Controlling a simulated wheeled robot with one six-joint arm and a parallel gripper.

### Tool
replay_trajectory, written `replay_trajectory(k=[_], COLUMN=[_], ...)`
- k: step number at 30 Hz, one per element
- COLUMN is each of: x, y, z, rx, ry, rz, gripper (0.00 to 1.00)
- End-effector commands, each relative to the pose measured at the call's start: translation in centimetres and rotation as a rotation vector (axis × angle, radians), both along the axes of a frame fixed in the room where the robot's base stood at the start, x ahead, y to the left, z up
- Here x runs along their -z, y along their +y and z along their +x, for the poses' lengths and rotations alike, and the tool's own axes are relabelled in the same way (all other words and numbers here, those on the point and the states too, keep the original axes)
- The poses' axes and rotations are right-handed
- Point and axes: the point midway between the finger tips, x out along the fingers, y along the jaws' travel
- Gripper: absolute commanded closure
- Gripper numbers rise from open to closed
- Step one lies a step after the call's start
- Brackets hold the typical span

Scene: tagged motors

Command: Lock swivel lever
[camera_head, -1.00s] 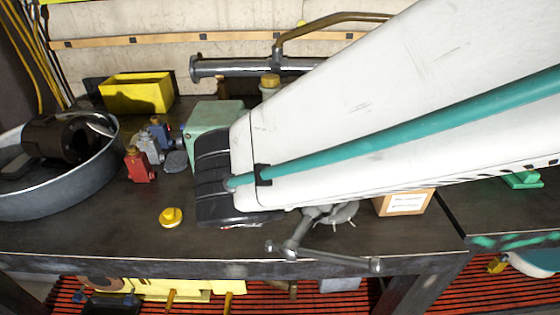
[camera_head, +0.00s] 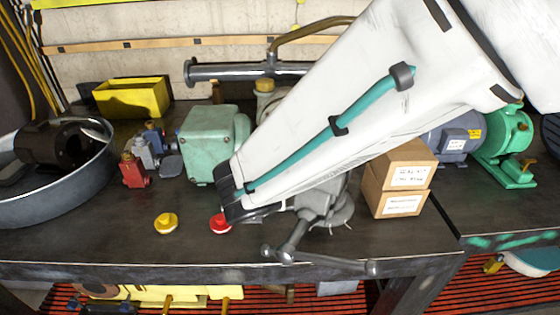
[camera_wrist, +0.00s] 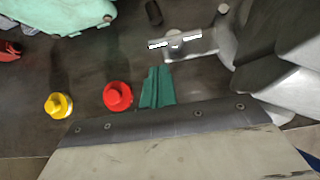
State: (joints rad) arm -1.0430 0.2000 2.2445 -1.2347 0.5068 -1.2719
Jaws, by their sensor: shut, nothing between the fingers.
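In the wrist view a grey lever-like fitting (camera_wrist: 190,48) with a round hub and pale marks on both sides lies on the bench. It seems to be the swivel lever; its lock state is unclear. The grey vise (camera_wrist: 280,60) stands at its right. My gripper (camera_wrist: 157,72) has teal fingers, shut and empty, just below the fitting in the picture and apart from it as seen; height is unclear. In the head view my arm hides the fitting and the fingers. The vise (camera_head: 325,203) shows partly below the arm, with its handle bar (camera_head: 322,258) in front.
A red button (camera_head: 220,223) and a yellow button (camera_head: 166,223) stand left of the vise. A green housing (camera_head: 207,140) is behind them. Stacked cardboard boxes (camera_head: 400,178) stand right of the vise. A round metal tub (camera_head: 40,205) is at far left. The front left bench is clear.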

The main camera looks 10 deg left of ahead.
Motion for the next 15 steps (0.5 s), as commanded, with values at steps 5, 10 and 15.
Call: replay_trajectory(k=[5,10,15], x=[0.4,0.4,0.4], y=[0.4,0.5,0.6], z=[1.8,2.3,2.3], rx=[0.001,0.0,0.0], ry=[0.0,0.0,0.0], rz=[0.001,0.0,0.0], gripper=[1.0,1.0,1.0])
